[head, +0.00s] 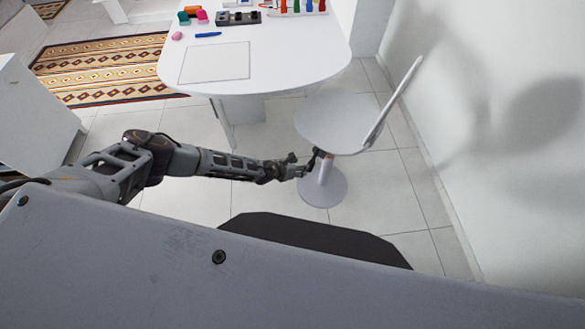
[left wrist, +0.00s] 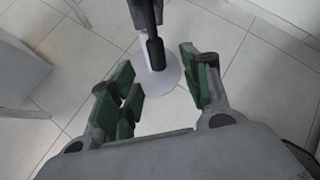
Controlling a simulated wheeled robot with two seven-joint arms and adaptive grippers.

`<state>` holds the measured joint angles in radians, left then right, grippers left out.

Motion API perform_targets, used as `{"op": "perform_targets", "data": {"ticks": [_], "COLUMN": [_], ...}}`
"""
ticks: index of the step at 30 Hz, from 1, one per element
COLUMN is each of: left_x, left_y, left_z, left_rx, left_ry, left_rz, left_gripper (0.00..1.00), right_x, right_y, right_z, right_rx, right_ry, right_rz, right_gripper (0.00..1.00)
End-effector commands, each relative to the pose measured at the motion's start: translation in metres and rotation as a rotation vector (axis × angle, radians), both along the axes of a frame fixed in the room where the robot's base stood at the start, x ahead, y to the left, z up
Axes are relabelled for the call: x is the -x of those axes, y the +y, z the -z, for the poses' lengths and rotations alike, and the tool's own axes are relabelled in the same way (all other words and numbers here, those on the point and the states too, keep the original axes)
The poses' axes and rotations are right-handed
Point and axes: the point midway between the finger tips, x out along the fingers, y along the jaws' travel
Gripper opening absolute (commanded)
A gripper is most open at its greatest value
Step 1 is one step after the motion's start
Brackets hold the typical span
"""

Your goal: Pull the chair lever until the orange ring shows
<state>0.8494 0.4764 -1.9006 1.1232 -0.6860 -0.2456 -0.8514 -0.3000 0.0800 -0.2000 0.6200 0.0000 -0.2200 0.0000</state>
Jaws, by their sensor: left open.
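The white chair (head: 335,118) stands on a round base (head: 322,190) beside the table. Its dark lever (head: 313,158) sticks out below the seat; in the left wrist view the black lever (left wrist: 155,52) points down towards the gap between my fingers. My left gripper (head: 299,168) is just left of the lever. In the left wrist view my left gripper (left wrist: 160,80) is open, its green-padded fingers apart with nothing clasped. My right gripper is not in view.
A white table (head: 285,72) with several small objects stands behind and left of the chair. A white wall (head: 500,150) rises close on the right. A patterned rug (head: 95,65) lies at the back left. Tiled floor (head: 385,190) around the chair base is clear.

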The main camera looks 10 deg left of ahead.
Motion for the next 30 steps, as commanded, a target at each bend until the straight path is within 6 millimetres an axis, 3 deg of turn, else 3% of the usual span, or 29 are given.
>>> {"op": "perform_targets", "data": {"ticks": [18,30], "left_x": [0.023,0.027], "left_y": [0.018,0.02], "left_z": [-0.027,-0.03], "left_rx": [0.001,0.001], "left_ry": [0.0,0.0], "left_rz": [-0.001,-0.001], "left_gripper": [0.48,0.48], "right_x": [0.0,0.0], "right_y": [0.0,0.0], "right_z": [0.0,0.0], "right_rx": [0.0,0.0], "right_ry": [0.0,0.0], "right_rz": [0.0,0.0], "right_gripper": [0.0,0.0]}}
